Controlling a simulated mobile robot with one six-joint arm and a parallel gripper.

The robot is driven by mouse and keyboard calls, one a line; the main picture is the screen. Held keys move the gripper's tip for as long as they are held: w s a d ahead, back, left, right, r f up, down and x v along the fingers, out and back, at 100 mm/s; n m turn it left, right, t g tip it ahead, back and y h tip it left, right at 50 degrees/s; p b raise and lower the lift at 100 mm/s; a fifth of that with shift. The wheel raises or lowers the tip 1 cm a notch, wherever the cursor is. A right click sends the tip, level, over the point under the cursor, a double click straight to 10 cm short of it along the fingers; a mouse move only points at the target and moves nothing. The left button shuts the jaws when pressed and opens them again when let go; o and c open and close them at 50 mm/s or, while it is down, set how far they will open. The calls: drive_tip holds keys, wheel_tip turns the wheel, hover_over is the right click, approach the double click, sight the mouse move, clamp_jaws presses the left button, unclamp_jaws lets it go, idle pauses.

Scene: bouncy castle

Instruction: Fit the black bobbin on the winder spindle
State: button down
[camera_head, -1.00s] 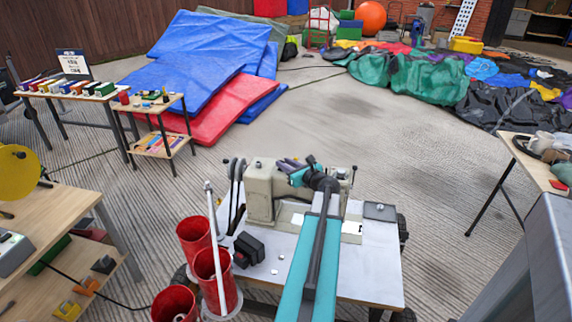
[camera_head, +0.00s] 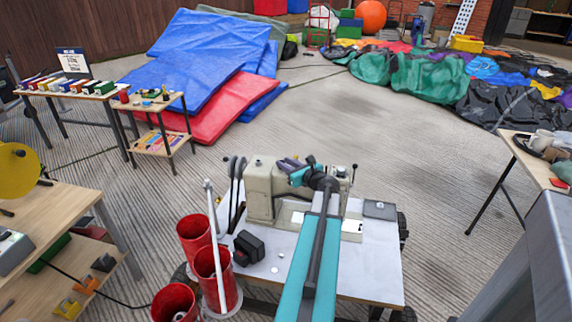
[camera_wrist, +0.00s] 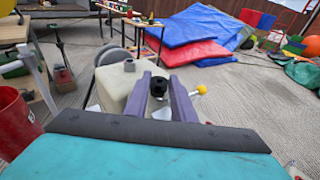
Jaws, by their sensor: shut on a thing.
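My gripper (camera_wrist: 161,90) has two purple fingers, shut on the black bobbin (camera_wrist: 158,86), a small dark ring held between their tips. In the head view my gripper (camera_head: 290,164) is over the top of the beige sewing machine (camera_head: 262,190), and my arm hides part of the machine. A yellow-tipped lever (camera_wrist: 201,89) sticks out right of the fingers. I cannot clearly make out the winder spindle; the fingers and bobbin may cover it.
The machine stands on a pale wheeled table (camera_head: 374,262). Red bins (camera_head: 194,240) stand at its left, beside a white upright pole (camera_head: 213,250). A black box (camera_head: 248,247) lies on the table. A wooden bench (camera_head: 60,210) is at far left. Open floor lies beyond.

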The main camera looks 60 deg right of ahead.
drive_tip(key=shift+f, duration=0.4)
idle(1.2)
drive_tip(key=c, duration=1.4)
unclamp_jaws()
drive_tip(key=v, duration=1.3)
drive_tip(key=shift+s+a, duration=0.2)
drive_tip(key=shift+s, duration=0.15)
drive_tip(key=shift+s+r, duration=0.1)
drive_tip(key=shift+r, duration=0.05)
